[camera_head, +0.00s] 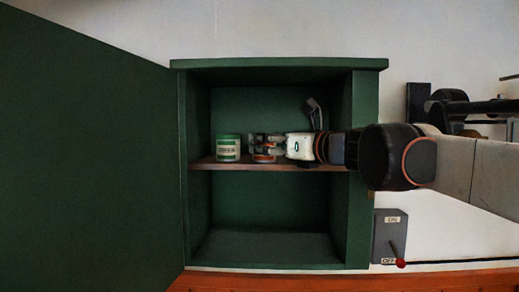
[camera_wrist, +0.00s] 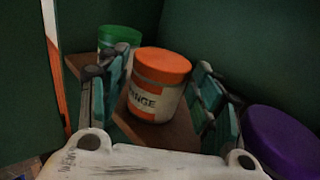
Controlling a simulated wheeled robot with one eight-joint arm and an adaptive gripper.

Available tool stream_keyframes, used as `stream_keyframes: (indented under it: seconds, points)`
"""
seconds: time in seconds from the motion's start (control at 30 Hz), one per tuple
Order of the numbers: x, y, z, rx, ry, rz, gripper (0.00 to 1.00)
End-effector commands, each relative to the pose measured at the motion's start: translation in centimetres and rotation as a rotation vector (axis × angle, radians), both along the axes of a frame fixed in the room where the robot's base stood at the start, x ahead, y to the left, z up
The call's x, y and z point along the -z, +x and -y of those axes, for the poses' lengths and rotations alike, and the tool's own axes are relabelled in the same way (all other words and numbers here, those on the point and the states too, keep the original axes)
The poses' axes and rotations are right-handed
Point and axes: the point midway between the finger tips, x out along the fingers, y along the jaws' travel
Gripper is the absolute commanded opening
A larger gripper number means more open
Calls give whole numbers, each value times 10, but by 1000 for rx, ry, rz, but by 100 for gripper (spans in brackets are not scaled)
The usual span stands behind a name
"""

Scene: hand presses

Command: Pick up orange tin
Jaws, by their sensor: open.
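The orange tin (camera_wrist: 158,90) has an orange lid and a pale label with dark lettering, and stands upright on the cabinet shelf. In the head view only parts of the orange tin (camera_head: 264,158) show behind the fingers. My gripper (camera_head: 266,146) reaches into the cabinet from the right at shelf height. In the wrist view my gripper (camera_wrist: 163,78) is open, with one finger on each side of the orange tin. A gap shows at the right finger; contact at the left is unclear.
A green tin (camera_head: 228,148) stands just left on the same wooden shelf (camera_head: 205,163). A purple-lidded tin (camera_wrist: 281,138) is close to my right finger in the wrist view. The green cabinet (camera_head: 280,64) has its door (camera_head: 85,150) open to the left. A lever switch box (camera_head: 388,235) is at lower right.

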Motion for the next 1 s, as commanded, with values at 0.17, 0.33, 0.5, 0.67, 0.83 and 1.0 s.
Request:
stream_keyframes:
  seconds: [0.17, 0.33, 0.5, 0.67, 0.83, 1.0]
  points:
    - [0, 0, -1, 1, 0, 0, 59]
    - [0, 0, -1, 1, 0, 0, 53]
    - [0, 0, -1, 1, 0, 0, 19]
    - [1, 0, -1, 1, -1, 0, 19]
    - [0, 0, -1, 0, -3, 0, 19]
    - [-10, 0, -1, 1, -2, 1, 19]
